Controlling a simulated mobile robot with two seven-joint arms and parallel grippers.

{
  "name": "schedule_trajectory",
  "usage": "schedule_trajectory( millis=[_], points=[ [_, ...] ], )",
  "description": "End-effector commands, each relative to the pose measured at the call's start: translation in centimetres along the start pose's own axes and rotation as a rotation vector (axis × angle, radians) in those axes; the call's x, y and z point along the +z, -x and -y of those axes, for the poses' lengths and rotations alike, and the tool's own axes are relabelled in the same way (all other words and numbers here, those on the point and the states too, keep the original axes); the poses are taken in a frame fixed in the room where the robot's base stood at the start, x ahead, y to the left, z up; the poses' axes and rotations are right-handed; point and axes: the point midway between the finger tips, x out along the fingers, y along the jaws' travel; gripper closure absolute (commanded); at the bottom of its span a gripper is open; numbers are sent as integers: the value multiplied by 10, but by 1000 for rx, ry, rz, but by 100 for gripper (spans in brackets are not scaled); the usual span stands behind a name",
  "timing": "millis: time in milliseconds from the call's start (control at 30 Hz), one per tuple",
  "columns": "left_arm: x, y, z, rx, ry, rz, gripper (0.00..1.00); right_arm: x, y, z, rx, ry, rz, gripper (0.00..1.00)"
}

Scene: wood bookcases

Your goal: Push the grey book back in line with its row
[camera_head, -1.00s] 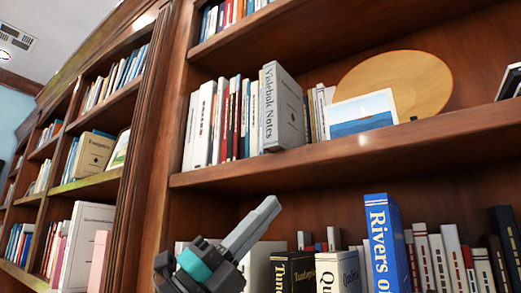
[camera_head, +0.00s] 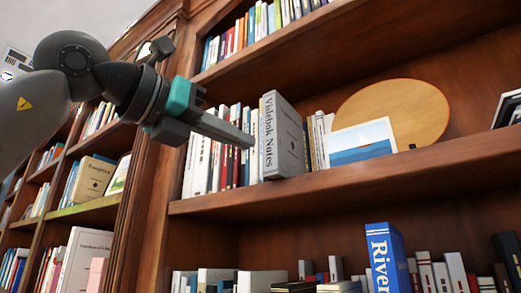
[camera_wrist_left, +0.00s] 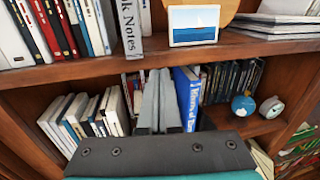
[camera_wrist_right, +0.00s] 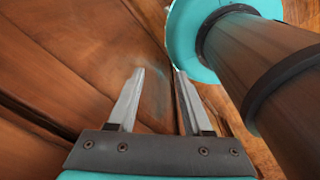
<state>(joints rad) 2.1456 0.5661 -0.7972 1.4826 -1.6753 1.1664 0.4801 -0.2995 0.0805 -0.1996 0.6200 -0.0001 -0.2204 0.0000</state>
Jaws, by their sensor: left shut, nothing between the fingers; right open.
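The grey book (camera_head: 284,136), with "Notes" on its spine, stands upright on the middle shelf and sticks out past the books beside it, toward the shelf's front edge. Its lower spine also shows at the top of the left wrist view (camera_wrist_left: 130,28). My left gripper (camera_head: 250,140) is shut and empty. In the head view its tip overlaps the row just left of the grey book; I cannot tell whether it touches anything. My right gripper (camera_wrist_right: 158,75) is open and empty, seen only in its own wrist view.
A row of books (camera_head: 215,150) stands left of the grey book. A sailboat picture (camera_head: 362,143) and a round wooden board (camera_head: 420,105) stand to its right. A blue book (camera_head: 383,260) juts out on the shelf below. The middle shelf's front edge (camera_head: 330,184) runs below the grey book.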

Motion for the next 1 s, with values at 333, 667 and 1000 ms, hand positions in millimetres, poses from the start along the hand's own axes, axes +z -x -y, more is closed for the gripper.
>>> schedule_trajectory(
  millis=[333,667,1000],
  points=[
    [30,37,-20,190,-39,0,100,0,1,0,0,0,1,50],
    [32,-18,-30,189,-38,-4,100,-1,21,0,0,0,1,50],
    [32,-80,-42,187,-39,0,100,-4,48,0,-1,0,1,50]
  ],
)
